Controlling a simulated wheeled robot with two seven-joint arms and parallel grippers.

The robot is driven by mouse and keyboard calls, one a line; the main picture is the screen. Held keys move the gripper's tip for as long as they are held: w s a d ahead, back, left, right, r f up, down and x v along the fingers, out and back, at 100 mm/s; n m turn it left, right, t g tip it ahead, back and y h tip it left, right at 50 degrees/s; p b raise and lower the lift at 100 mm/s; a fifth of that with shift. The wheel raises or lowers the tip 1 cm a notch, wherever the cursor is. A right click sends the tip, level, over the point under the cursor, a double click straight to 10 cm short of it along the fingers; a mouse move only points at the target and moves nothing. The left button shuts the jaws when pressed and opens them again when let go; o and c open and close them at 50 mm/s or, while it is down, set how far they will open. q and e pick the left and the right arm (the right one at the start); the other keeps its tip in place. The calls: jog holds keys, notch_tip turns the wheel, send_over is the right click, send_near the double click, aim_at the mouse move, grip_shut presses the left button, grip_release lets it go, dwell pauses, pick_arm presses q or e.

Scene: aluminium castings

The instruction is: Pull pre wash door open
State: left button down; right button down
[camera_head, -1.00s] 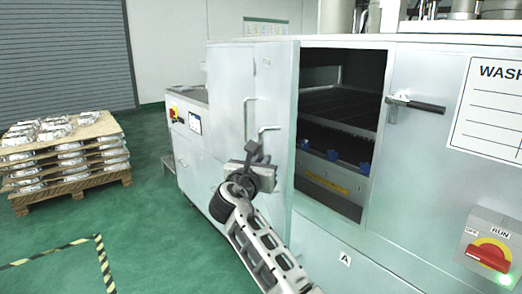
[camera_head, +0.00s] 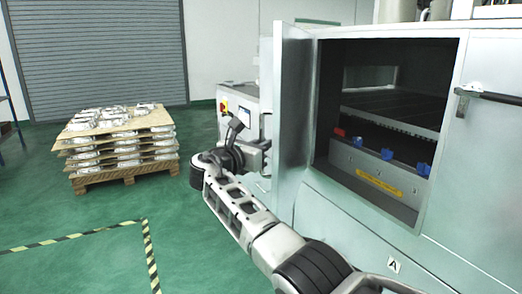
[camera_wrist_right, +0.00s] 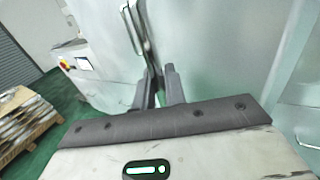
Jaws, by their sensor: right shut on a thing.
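The pre wash door (camera_head: 293,105) is a pale metal panel that stands swung outward from the left side of its opening, with the dark chamber (camera_head: 385,85) exposed. My right gripper (camera_head: 238,128) is at the outer face of the door, on its left in the head view. In the right wrist view, its two dark fingers (camera_wrist_right: 160,90) are shut on the lower part of the metal door handle (camera_wrist_right: 137,28). In the head view the arm and gripper mostly hide this handle. My left gripper is not in view.
Inside the opening are a shelf, blue and red clips (camera_head: 387,154) and a yellow label. Another latch handle (camera_head: 485,95) is on the panel to the right. A pallet of castings (camera_head: 122,150) stands at the left. Green floor between is clear, with striped tape (camera_head: 75,236).

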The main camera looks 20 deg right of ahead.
jog(key=shift+w+r, duration=0.15)
dwell(0.3)
jog(key=c, duration=1.5)
grip_release()
jog(key=shift+c, duration=0.2)
jog(key=b+v, duration=0.1)
jog(key=v, duration=1.4)
jog(key=shift+a, duration=0.4)
